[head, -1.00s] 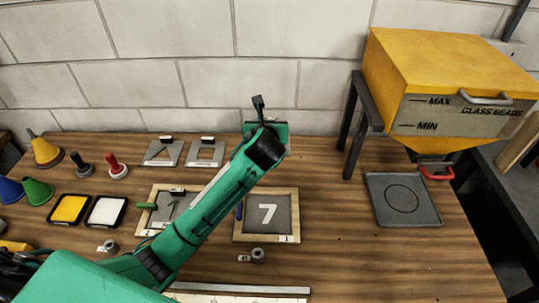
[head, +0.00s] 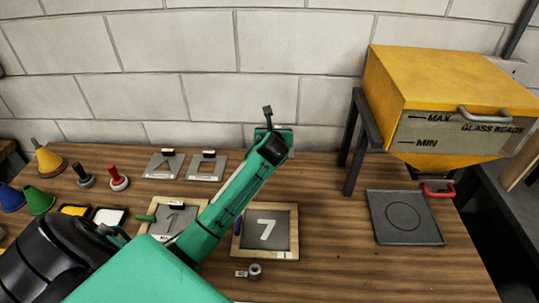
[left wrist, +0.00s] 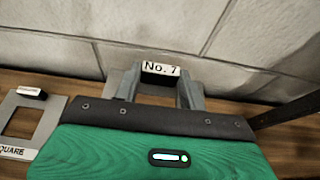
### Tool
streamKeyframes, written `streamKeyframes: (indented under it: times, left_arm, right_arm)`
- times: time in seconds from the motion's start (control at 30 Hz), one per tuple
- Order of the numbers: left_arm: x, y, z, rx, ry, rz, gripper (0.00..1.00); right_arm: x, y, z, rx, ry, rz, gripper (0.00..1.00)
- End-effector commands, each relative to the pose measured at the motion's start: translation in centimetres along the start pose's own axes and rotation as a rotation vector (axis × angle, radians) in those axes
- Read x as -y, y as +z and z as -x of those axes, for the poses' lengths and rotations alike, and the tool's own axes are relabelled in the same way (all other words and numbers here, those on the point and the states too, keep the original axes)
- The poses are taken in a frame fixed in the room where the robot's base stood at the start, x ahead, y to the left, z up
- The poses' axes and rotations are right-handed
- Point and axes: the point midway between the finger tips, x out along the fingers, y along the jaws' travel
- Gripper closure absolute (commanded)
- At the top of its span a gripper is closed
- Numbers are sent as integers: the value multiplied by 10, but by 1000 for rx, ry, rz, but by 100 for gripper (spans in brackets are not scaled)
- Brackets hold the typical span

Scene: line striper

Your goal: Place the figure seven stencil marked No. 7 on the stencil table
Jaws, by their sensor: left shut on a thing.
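My left gripper (head: 274,147) is at the back of the wooden table, close to the wall. In the left wrist view its two fingers (left wrist: 161,88) are shut on the dark grip of the stencil with the white No. 7 label (left wrist: 161,69). The stencil's plate is mostly hidden behind the gripper, so I cannot tell whether it touches the table. No surface is labelled as the stencil table. My right gripper is not in view.
The square stencil (head: 207,166) and another stencil (head: 164,165) lie left of the gripper. A second framed panel (head: 172,218) is partly behind my arm. Table between panel and tray is mostly clear.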

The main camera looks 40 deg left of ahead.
Motion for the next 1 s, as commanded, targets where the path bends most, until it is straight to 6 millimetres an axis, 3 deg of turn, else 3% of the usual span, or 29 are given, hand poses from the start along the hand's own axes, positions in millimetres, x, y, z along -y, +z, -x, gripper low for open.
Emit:
streamKeyframes:
  times: [0.1, 0.3, 0.47, 0.73, 1.0]
  left_arm:
    - [1, -31, -12, -7, 0, 2, 83]
    - [0, -64, -26, -2, -1, 1, 83]
    - [0, -76, -31, -1, -1, 2, 83]
    - [1, -110, -45, -2, -1, 1, 83]
    - [1, -111, -46, 1, -2, 0, 83]
  right_arm:
    - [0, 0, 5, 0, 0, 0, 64]
    - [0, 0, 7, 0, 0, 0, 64]
    - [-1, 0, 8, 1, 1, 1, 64]
    - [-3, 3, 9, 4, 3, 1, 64]
    - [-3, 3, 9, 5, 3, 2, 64]
